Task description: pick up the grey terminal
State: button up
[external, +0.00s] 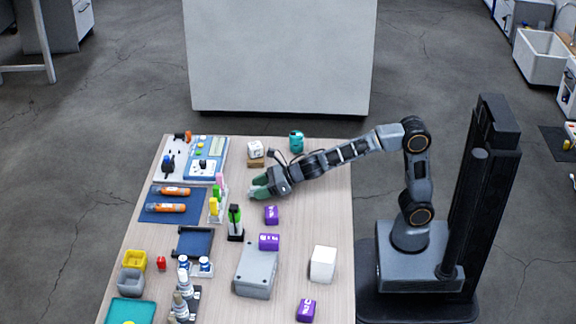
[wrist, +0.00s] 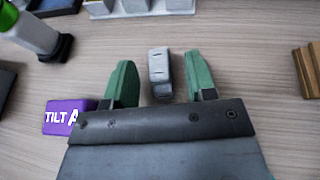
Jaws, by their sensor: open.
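The grey terminal is a small light-grey block with darker sides; in the wrist view the grey terminal (wrist: 159,66) lies on the table between my two green fingers, with a gap on each side. My gripper (wrist: 161,60) is open around it, and no finger visibly touches it. In the external view my gripper (external: 260,187) is low over the table's far middle part, and the grey terminal is hidden there by the fingers or too small to tell.
A purple block marked TILT A (wrist: 68,116) lies just left of my left finger. A green-topped bottle in a black stand (external: 235,222) is nearby. A wooden block (external: 256,162) is on the other side. A large grey box (external: 257,270) and a white cube (external: 323,264) stand nearer the front.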

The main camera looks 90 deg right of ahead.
jog(key=shift+x, duration=1.2)
grip_shut()
jog(key=shift+r, duration=0.1)
